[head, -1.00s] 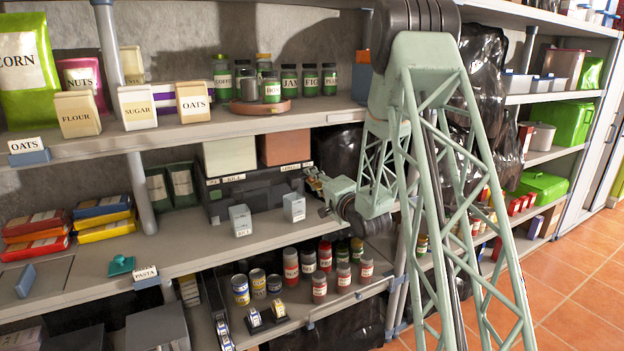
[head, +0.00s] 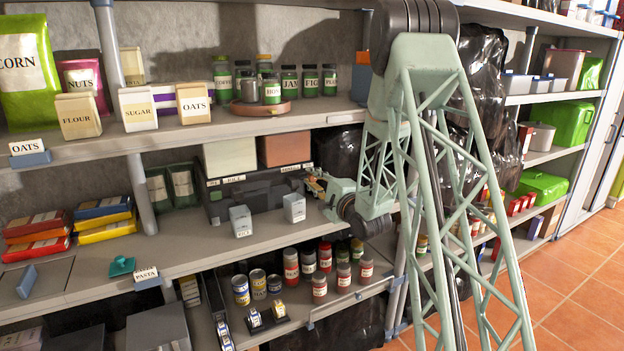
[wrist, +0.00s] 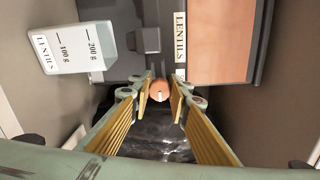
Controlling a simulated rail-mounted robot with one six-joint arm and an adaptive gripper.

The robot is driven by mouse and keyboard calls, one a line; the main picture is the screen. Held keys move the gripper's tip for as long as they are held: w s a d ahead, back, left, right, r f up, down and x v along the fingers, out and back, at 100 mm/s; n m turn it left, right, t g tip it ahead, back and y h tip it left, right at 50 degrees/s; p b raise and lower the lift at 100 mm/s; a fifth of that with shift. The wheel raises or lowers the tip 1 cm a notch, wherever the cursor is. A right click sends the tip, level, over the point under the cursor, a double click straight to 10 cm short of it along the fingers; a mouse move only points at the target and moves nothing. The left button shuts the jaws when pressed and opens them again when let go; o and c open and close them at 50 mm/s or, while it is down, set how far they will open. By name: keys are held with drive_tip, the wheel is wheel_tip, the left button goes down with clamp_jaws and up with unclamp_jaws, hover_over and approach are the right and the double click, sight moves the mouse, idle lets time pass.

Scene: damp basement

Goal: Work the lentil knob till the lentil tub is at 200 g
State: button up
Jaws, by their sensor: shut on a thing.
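In the wrist view my gripper (wrist: 161,92) has its two yellow-padded fingers closed around the small round copper-coloured lentil knob (wrist: 158,90). The white lentil tub (wrist: 78,48), marked 100 g and 200 g, is at the upper left; no lentil level is discernible on its face. The reddish-brown lentil bin (wrist: 228,42) is at the upper right beside its LENTILS label. In the head view my gripper (head: 315,184) is at the right end of the dark dispenser (head: 250,198). The lentil tub (head: 294,208) stands on the shelf in front; the knob is hidden there.
A similar rice tub (head: 240,221) stands left of the lentil tub. Jars and cans (head: 320,287) fill the shelf below. Another shelf with a turntable of jars (head: 272,90) is above. Black plastic sheeting (head: 340,155) hangs behind my gripper.

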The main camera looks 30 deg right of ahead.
drive_tip(key=o, duration=0.6)
drive_tip(key=shift+s, duration=0.15)
drive_tip(key=s, duration=1.1)
drive_tip(key=shift+s, duration=0.4)
drive_tip(key=shift+d, duration=0.1)
drive_tip(key=shift+r, duration=0.1)
